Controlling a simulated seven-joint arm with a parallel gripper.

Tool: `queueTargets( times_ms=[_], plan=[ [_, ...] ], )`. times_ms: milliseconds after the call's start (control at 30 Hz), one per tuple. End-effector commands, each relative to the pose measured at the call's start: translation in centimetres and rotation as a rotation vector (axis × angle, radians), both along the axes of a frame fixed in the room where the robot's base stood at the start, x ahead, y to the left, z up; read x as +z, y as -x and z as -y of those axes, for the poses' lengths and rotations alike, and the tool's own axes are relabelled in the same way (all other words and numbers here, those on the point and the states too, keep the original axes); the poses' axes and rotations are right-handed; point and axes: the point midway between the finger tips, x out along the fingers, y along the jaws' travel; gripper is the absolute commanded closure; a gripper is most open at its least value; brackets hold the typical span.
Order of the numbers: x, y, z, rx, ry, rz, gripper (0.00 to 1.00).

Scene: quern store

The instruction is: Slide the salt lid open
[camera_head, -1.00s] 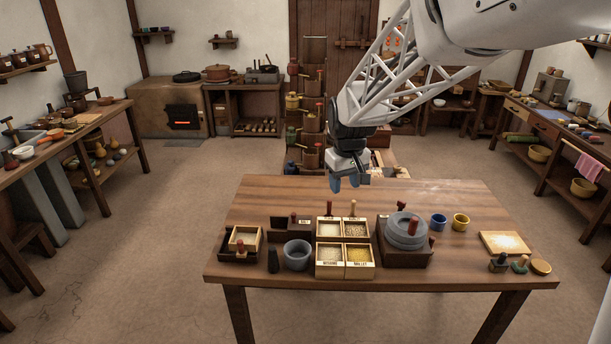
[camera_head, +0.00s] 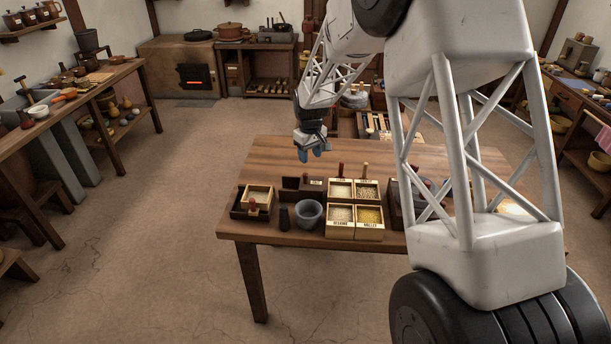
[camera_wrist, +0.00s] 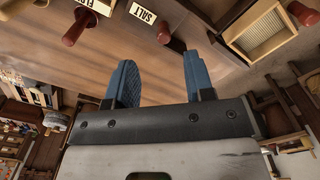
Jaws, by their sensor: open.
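The salt box (camera_head: 291,183) is a low dark wooden box at the back of the table, left of the grain boxes. In the wrist view the SALT label (camera_wrist: 143,13) shows at the top edge, with a small dark red knob (camera_wrist: 163,34) beside it. The lid's surface is mostly cut off there, and I cannot tell how far it is open. My gripper (camera_head: 312,153) hangs above the table behind the salt box. Its blue fingers (camera_wrist: 159,82) are apart and empty, clear of the knob.
A second red knob (camera_wrist: 78,27) stands by the FLOUR label. Open grain boxes (camera_head: 355,222) stand right of the salt box. A grey bowl (camera_head: 308,213) and a tray with a sieve box (camera_head: 258,196) stand in front and left. My arm hides the table's right side.

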Motion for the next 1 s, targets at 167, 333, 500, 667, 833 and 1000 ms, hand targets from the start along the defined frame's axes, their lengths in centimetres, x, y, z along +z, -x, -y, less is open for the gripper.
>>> queueTargets(
  times_ms=[167,333,500,667,833,1000],
  plan=[
    [-2.0,-1.3,-1.3,0.026,0.002,-0.008,0.51],
    [-2.5,-1.5,-1.7,0.034,0.003,-0.010,0.51],
    [-2.5,-1.5,-1.6,0.033,0.003,-0.010,0.51],
    [-2.5,-1.5,-1.6,0.033,0.003,-0.010,0.51],
    [-3.1,-1.5,-1.6,0.033,0.004,-0.011,0.51],
    [-4.6,-1.5,-1.6,0.033,0.004,-0.011,0.51]
  ],
)
